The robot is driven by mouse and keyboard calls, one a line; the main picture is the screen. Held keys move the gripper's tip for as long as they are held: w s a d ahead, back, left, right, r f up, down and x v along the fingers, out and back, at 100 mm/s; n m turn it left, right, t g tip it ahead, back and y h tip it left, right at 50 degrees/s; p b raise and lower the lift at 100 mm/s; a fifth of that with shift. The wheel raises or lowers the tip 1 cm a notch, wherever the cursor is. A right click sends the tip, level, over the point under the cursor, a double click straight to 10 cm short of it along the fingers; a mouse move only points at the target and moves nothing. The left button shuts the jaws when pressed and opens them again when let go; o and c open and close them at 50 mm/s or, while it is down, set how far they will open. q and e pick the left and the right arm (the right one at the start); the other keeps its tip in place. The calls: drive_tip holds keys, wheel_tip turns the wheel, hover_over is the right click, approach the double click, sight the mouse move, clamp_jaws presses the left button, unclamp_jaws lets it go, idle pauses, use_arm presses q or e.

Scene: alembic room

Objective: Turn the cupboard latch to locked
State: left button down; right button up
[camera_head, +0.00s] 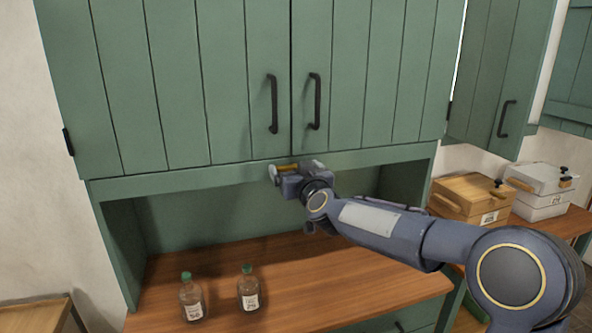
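The green cupboard (200,80) has two plank doors, both shut, with a dark handle on each side of the middle seam. A small brass-coloured bar, seemingly the latch (287,168), lies roughly level on the rail just under the doors near the seam. My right gripper (284,174) is right at this bar and covers part of it. I cannot tell whether its fingers touch or grip the bar. The rest of the latch is hidden behind the gripper. My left gripper is not in view.
Two bottles with green caps (192,298) (249,289) stand on the wooden counter (300,265) below. A wooden box (462,196) and a white box (540,190) stand at the right. Another green cupboard door (495,80) hangs at upper right. The counter's middle is clear.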

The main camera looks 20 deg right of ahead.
drive_tip(key=shift+c, duration=1.1)
drive_tip(key=shift+f+m, duration=0.1)
drive_tip(key=shift+m, duration=0.2)
drive_tip(key=m+b, duration=0.2)
drive_tip(key=m, duration=0.1)
drive_tip(key=shift+d+f+m, duration=0.1)
drive_tip(key=shift+d+m, duration=0.1)
drive_tip(key=shift+m, duration=0.1)
drive_tip(key=shift+d+f+m+b, duration=0.15)
drive_tip(key=shift+m+b, duration=0.7)
drive_tip(key=shift+m, duration=1.4)
drive_tip(key=shift+d+f+m+b, duration=0.15)
drive_tip(key=shift+m+b, duration=0.7)
drive_tip(key=shift+m, duration=1.45)
drive_tip(key=shift+d+f+m+b, duration=0.15)
drive_tip(key=shift+m+b, duration=0.7)
drive_tip(key=shift+m, duration=1.4)
drive_tip(key=shift+a, duration=0.15)
drive_tip(key=o, duration=0.7)
